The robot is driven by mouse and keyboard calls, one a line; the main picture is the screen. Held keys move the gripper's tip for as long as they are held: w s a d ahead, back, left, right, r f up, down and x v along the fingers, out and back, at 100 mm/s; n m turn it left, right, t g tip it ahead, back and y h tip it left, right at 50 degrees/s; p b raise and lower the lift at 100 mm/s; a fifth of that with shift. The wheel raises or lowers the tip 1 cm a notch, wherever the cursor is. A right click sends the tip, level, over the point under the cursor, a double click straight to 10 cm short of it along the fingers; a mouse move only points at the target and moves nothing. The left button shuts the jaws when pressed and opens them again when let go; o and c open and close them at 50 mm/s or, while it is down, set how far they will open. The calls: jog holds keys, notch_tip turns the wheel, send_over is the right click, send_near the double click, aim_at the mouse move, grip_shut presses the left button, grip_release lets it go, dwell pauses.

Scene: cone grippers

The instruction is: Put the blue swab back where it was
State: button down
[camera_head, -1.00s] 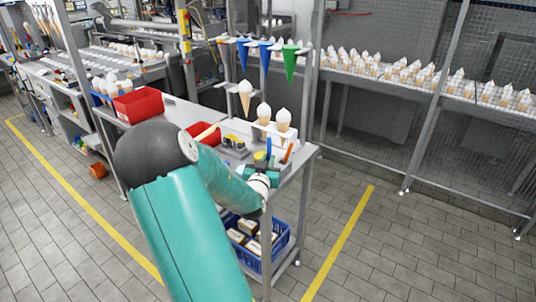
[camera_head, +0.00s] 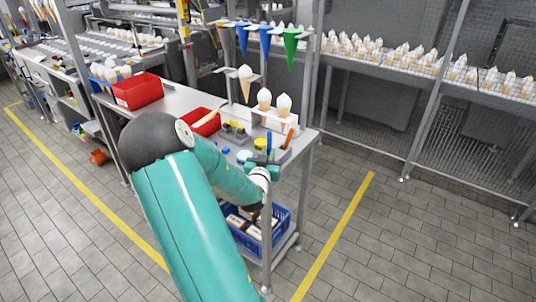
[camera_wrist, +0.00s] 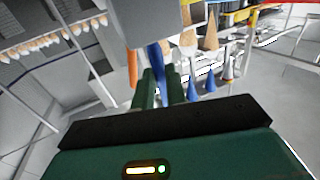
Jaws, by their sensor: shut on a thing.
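The blue swab (camera_head: 269,142) stands roughly upright in my gripper, at the right end of the metal worktable. In the wrist view the blue swab (camera_wrist: 155,64) runs down between the two green fingers of my gripper (camera_wrist: 161,88), which is shut on it. My gripper also shows in the head view (camera_head: 266,160), beside a yellow-topped jar (camera_head: 260,144). An orange tool (camera_head: 289,138) stands just right of the swab; it is also left of it in the wrist view (camera_wrist: 131,68). The swab's lower end is hidden.
A white stand (camera_head: 278,122) with ice-cream cones is behind the swab. Blue and green cone-shaped holders (camera_head: 290,46) hang above. Red bins (camera_head: 138,91) stand farther left. A blue crate (camera_head: 280,225) is on the lower shelf. Floor right of the table is clear.

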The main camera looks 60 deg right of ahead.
jog(key=shift+f, duration=0.45)
jog(key=c, duration=1.3)
grip_release()
jog(key=shift+c, duration=0.2)
jog(key=shift+a, duration=0.1)
